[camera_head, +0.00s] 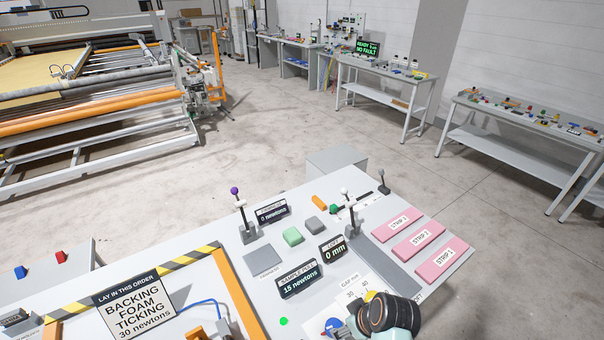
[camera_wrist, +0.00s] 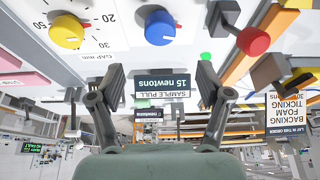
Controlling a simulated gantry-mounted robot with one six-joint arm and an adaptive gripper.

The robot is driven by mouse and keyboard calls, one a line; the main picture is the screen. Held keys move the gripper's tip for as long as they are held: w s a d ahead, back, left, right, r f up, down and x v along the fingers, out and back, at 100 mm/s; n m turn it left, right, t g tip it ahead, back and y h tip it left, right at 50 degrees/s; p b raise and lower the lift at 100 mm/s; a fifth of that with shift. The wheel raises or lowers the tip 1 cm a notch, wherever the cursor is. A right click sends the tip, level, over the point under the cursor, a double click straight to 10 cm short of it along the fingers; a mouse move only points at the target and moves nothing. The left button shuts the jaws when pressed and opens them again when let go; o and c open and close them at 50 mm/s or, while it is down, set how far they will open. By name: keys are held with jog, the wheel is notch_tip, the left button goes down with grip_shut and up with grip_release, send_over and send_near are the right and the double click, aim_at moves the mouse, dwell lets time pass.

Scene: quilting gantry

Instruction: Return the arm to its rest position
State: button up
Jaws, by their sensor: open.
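My gripper (camera_wrist: 160,88) is open in the wrist view, its two fingers apart with nothing between them. Behind the gap is the black sample pull display (camera_wrist: 162,84) reading 15 newtons. A blue knob (camera_wrist: 159,27) and a yellow knob (camera_wrist: 66,31) are on the panel above the fingers in that view. In the head view, my arm's dark wrist is at the bottom right over the table, beside the yellow knob (camera_head: 370,296) and the blue knob (camera_head: 333,325). The fingers themselves are hard to make out there.
A red knob (camera_wrist: 253,41) stands near the right finger in the wrist view. The quilting machine (camera_head: 90,110) is back left. Open floor lies between.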

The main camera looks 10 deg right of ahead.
jog(key=s+a+r+m+t+h, duration=0.15)
jog(key=s+a+r+t, duration=0.25)
jog(key=a+r, duration=0.55)
jog(key=s+a+r+m+t, duration=0.3)
jog(key=s+a+r+t, duration=0.15)
jog(key=a+r, duration=0.55)
notch_tip(320, 180, up, 20)
jog(key=d+p, duration=0.1)
jog(key=p, duration=1.7)
jog(key=shift+s+d+p, duration=0.2)
jog(key=shift+s+p, duration=0.05)
jog(key=shift+p, duration=0.1)
